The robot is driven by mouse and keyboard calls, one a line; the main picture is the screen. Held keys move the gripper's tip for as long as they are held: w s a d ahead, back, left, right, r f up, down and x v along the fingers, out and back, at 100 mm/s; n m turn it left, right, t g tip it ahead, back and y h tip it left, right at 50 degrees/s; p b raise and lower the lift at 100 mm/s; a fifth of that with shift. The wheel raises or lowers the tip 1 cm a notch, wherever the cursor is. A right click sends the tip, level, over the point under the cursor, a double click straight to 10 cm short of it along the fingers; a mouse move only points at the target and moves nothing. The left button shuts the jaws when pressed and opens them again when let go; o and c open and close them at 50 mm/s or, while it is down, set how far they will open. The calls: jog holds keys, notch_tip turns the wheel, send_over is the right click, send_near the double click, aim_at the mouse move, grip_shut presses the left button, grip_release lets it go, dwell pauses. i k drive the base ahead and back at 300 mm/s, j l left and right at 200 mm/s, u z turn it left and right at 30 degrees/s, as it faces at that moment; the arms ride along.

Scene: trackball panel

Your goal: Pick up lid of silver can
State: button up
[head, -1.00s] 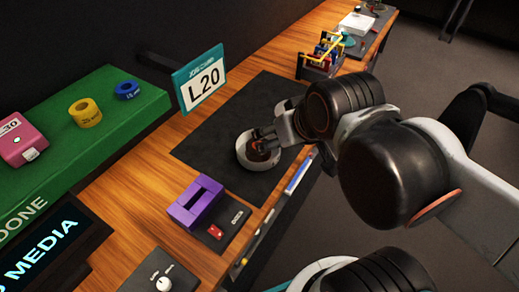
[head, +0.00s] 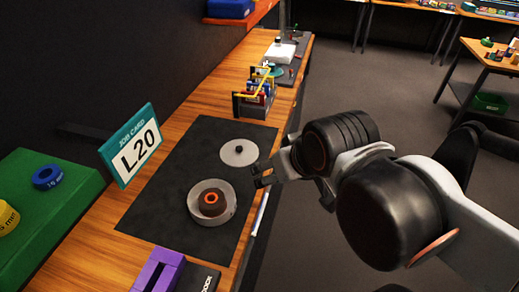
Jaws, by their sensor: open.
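The silver can (head: 229,209) stands uncovered on the black mat (head: 160,203); a dark brown round piece with an orange ring (head: 211,199) sits inside it. The lid (head: 235,158), a flat light-grey disc with a small dark knob in its middle, lies flat on the mat behind the can. My gripper (head: 258,175) is open and empty at the mat's right edge, to the right of the can and just to the lower right of the lid. It appears apart from both, though its height above the mat is hard to tell.
A teal and white L20 job card (head: 131,146) stands at the mat's left. A tool caddy with a yellow handle (head: 254,94) is behind the mat. A purple block (head: 158,272) is in front, and a green shelf (head: 70,207) is at left.

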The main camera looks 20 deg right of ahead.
aim_at(238, 152)
jog(key=i+l+u, duration=0.2)
jog(key=l+u, duration=0.2)
jog(key=i+l+u, duration=0.15)
jog(key=l+u, duration=0.3)
jog(key=i+l+u, duration=0.15)
jog(key=l+u, duration=0.25)
jog(key=j+z, duration=0.15)
jog(key=j, duration=0.15)
